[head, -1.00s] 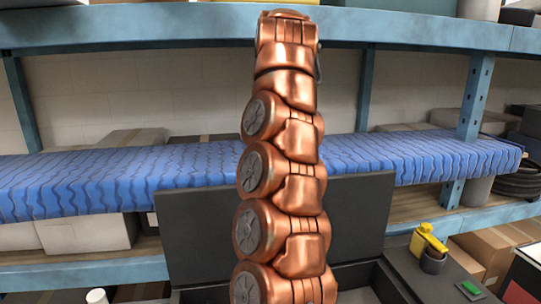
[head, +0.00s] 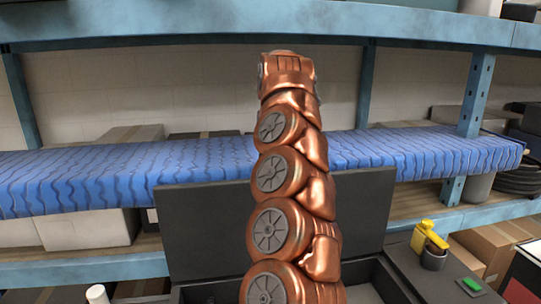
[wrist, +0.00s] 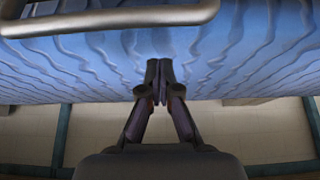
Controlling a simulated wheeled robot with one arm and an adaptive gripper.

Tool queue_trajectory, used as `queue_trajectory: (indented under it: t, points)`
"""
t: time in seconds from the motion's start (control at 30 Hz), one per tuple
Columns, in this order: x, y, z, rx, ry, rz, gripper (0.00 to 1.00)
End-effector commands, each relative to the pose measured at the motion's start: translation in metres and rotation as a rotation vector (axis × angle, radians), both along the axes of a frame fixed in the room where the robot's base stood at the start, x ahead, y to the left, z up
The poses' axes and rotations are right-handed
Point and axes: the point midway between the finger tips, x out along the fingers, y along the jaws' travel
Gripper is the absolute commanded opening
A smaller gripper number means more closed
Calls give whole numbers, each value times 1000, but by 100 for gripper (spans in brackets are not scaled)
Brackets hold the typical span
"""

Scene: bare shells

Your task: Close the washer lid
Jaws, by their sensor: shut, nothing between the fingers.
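The washer (head: 395,285) is a dark box low in the middle of the head view. Its flat dark lid (head: 205,235) stands raised, upright or nearly so, at the back of the box, in front of the shelf. My copper arm hides the middle of the lid and part of the opening. My gripper (wrist: 160,85) shows in the wrist view with its two fingers together and nothing between them. It is seen against the blue wavy covering (wrist: 230,60). The lid cannot be made out surely in the wrist view. The head view does not show the fingers.
A blue-framed shelf (head: 420,25) with a blue wavy covering (head: 90,180) runs behind the lid. A yellow item in a dark cup (head: 433,258) and a green button (head: 471,285) are at the right. A pale rounded bar (wrist: 110,20) crosses the top of the wrist view.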

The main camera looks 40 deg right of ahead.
Motion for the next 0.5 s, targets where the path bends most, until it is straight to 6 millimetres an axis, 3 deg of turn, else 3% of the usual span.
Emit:
queue_trajectory:
  t: [0.5]
  points:
    - [-19,9,-2,0,-1,1,0]
